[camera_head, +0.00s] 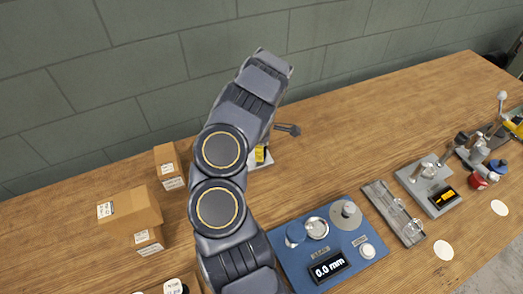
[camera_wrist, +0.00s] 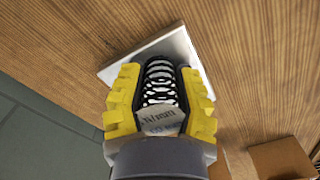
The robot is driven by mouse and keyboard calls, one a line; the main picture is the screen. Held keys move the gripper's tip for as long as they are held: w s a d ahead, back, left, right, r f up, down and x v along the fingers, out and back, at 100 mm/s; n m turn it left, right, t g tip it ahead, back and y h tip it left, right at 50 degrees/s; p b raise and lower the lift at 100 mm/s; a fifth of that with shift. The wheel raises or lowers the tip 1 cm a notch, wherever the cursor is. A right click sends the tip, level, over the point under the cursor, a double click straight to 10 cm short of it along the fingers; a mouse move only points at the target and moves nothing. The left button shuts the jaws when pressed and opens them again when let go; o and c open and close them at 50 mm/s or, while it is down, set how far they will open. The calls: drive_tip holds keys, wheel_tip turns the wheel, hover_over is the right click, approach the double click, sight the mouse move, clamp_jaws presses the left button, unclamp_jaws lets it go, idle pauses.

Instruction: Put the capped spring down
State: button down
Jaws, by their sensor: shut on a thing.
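My gripper (camera_wrist: 160,88) has yellow ribbed fingers and is shut on the capped spring (camera_wrist: 160,74), one finger on each side. The spring's dark coils show between the fingers. A pale piece with printed lettering (camera_wrist: 161,120) sits at the near end of the coils, by the palm. Beyond the spring lies a light grey plate (camera_wrist: 115,73) on the wooden table; I cannot tell whether the spring touches it. In the head view a yellow bit of my gripper (camera_head: 261,154) shows past my arm, over the plate (camera_head: 266,164). My arm hides the spring there.
Cardboard boxes (camera_head: 131,216) stand left of my arm. A blue panel (camera_head: 290,254) with a 0.0 mm display (camera_head: 330,268) lies right of it. Further right are a clear-topped fixture (camera_head: 395,212) and grey apparatus (camera_head: 428,185). Bare table (camera_head: 330,130) lies behind these.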

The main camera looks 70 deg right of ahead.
drive_tip(key=shift+f, duration=0.15)
drive_tip(key=c, duration=0.8)
unclamp_jaws()
drive_tip(key=shift+o, duration=0.2)
